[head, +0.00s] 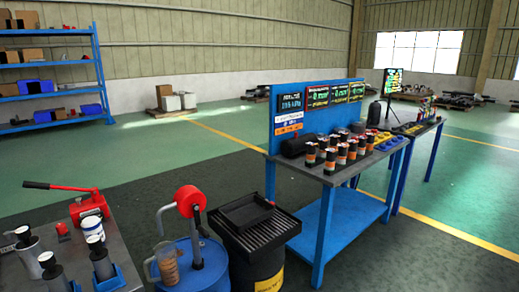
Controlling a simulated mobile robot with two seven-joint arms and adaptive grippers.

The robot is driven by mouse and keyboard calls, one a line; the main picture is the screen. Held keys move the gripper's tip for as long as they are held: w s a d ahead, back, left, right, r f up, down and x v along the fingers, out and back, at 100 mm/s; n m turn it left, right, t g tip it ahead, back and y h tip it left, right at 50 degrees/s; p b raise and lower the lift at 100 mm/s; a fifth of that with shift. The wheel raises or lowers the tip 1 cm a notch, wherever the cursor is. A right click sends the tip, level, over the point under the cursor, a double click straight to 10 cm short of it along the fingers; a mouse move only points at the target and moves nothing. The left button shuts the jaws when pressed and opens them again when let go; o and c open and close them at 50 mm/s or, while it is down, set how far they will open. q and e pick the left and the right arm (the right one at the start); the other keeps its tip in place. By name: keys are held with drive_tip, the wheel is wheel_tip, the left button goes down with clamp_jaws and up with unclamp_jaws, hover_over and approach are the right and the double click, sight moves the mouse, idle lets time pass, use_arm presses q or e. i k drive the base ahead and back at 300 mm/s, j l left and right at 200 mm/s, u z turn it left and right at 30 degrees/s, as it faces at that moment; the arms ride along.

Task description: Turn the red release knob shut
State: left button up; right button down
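A red hand pump (89,206) with a long lever stands on the grey bench (72,246) at the left. Its lever points left and ends in a black grip (36,185). A small red knob-like part (62,229) shows just left of the pump's body, low near the bench top. It is too small to tell how far it is turned, or whether it joins the pump. Neither of my grippers is in view.
Grey cylinders with black tops (101,260) and a white can (92,228) stand in front of the pump. Right of the bench are a blue drum (203,268) with a red reel and a black drum (258,268). A blue workbench (345,215) stands beyond.

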sight(61, 228)
drive_tip(key=u, duration=1.2)
drive_tip(key=i+l+u, duration=0.25)
drive_tip(key=i+l, duration=0.15)
drive_tip(key=l, duration=0.2)
drive_tip(key=i+l+u, duration=0.25)
drive_tip(key=l, duration=0.4)
drive_tip(key=i+l+u, duration=0.15)
drive_tip(key=i+l, duration=0.1)
drive_tip(key=l, duration=0.1)
